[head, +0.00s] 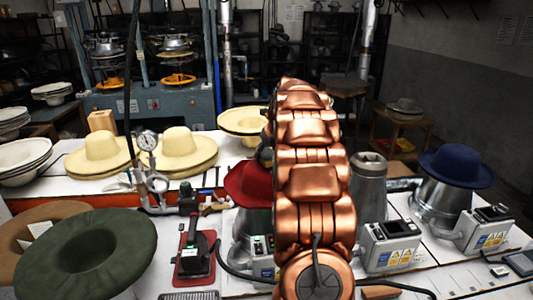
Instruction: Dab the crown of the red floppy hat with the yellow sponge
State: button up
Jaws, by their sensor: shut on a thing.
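The red floppy hat (247,183) sits on a metal hat block (245,225) near the middle of the table. My copper-coloured arm covers its right side, and only the left part of its crown and brim shows. My gripper is hidden behind my arm, so I cannot see its fingers. The yellow sponge does not show in this view.
A blue hat (456,166) sits on another metal block at the right, beside a control box (390,245). A bare metal form (369,190) stands right of my arm. A gauge stand (148,141), red-based device (195,257), cream hats (186,150) and green hat (86,252) crowd the left.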

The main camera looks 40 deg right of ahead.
jog(key=shift+f, duration=0.45)
dwell(0.7)
jog(key=shift+r, duration=0.15)
jog(key=shift+r+p, duration=1.05)
jog(key=shift+r, duration=2.35)
jog(key=shift+f, duration=0.15)
jog(key=shift+f, duration=2.85)
jog(key=shift+f, duration=0.55)
jog(key=shift+r, duration=3.55)
